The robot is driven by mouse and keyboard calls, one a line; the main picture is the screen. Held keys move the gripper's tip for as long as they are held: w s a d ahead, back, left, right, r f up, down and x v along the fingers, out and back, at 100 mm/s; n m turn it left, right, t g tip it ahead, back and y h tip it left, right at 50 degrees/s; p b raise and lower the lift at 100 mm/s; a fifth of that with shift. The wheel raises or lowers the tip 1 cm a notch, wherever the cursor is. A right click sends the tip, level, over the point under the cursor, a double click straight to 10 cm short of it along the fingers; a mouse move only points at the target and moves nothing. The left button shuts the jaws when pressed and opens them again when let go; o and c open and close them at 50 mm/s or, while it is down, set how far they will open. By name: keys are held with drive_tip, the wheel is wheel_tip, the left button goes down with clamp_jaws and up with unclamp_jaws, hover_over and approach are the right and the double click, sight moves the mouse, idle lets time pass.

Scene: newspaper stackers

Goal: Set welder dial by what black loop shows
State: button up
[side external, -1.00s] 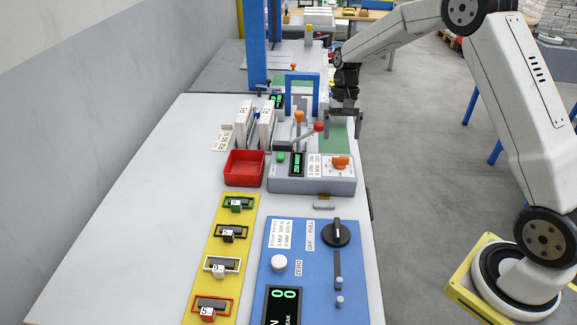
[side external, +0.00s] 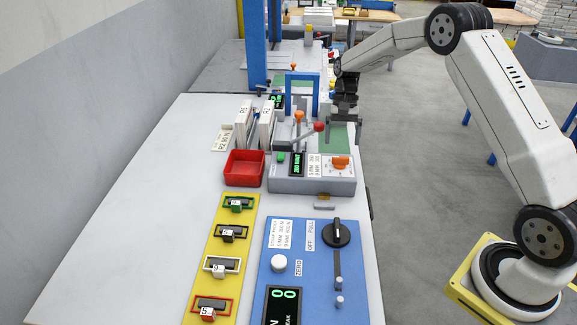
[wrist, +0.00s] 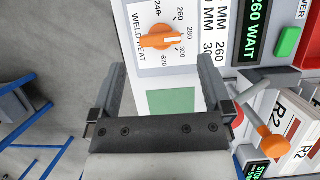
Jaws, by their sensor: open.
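The welder (side external: 312,184) is a grey box with an orange dial (side external: 341,163) on its top. In the wrist view the orange dial (wrist: 165,37) has a scale around it marked WELD HEAT. The welder display (wrist: 259,22) reads 260 WAIT in green. The black loop (side external: 233,234) is on the yellow strip (side external: 208,261), between the green and white ones; its tag is too small to read surely. My gripper (side external: 345,118) is beyond the welder in the side view. In the wrist view my gripper (wrist: 162,70) is open and empty, its fingers apart just below the dial.
A red tray (side external: 244,168) stands left of the welder. A blue panel (side external: 313,260) with a black knob is in front. A lever with an orange knob (side external: 299,117) and a red-knobbed one (side external: 319,127) rise behind the welder. The bench's left part is clear.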

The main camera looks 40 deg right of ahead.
sight(341, 157)
drive_tip(key=shift+x, duration=2.55)
drive_tip(key=c, duration=1.2)
drive_tip(key=shift+n, duration=0.4)
drive_tip(key=n+h, duration=0.1)
drive_tip(key=n, duration=0.2)
drive_tip(key=shift+g, duration=0.4)
drive_tip(key=n+h, duration=0.2)
drive_tip(key=n, duration=0.3)
drive_tip(key=shift+w+a, duration=0.1)
